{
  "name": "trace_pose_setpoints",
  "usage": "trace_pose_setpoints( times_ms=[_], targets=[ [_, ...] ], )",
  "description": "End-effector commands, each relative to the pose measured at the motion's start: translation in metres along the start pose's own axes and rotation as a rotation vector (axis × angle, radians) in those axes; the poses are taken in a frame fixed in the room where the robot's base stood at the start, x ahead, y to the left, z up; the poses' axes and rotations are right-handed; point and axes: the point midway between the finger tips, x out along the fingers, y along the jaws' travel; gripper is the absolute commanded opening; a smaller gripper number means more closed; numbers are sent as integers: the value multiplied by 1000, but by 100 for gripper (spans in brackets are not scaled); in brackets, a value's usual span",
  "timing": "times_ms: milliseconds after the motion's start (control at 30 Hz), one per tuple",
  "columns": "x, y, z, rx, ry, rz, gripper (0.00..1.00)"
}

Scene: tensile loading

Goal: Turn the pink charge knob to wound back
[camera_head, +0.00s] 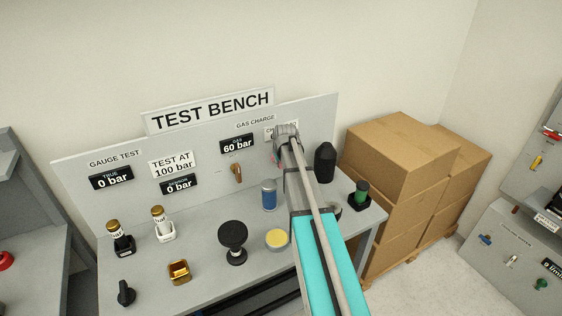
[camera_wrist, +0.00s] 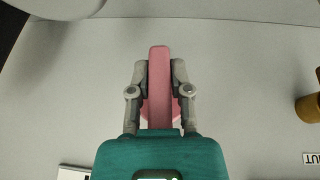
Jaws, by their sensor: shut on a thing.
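The pink charge knob (camera_wrist: 159,85) shows in the wrist view as a long bar with a rounder pink base behind it. The bar points up and down in that picture. My gripper (camera_wrist: 160,72) is shut on the bar, one finger on each side. In the head view my gripper (camera_head: 286,132) is at the right part of the test bench panel (camera_head: 215,118), under the GAS CHARGE heading. The gripper and arm hide most of the knob and its label there. The gas display (camera_head: 237,144) left of the gripper reads 60 bar.
An orange-brown handle (camera_head: 236,172) sticks out left of my gripper. A blue can (camera_head: 269,194), a yellow-topped puck (camera_head: 277,238) and a black rounded cylinder (camera_head: 325,162) stand near my arm. Cardboard boxes (camera_head: 400,150) are stacked to the right.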

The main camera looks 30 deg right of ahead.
Motion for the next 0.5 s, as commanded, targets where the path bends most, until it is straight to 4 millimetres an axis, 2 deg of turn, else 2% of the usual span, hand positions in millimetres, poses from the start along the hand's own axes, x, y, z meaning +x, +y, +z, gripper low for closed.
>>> trace_pose_setpoints(
  times_ms=[200,500],
  targets=[
    [0,0,0,31,-3,-77,0],
    [-1,-1,0,42,-3,-101,0]
  ],
)
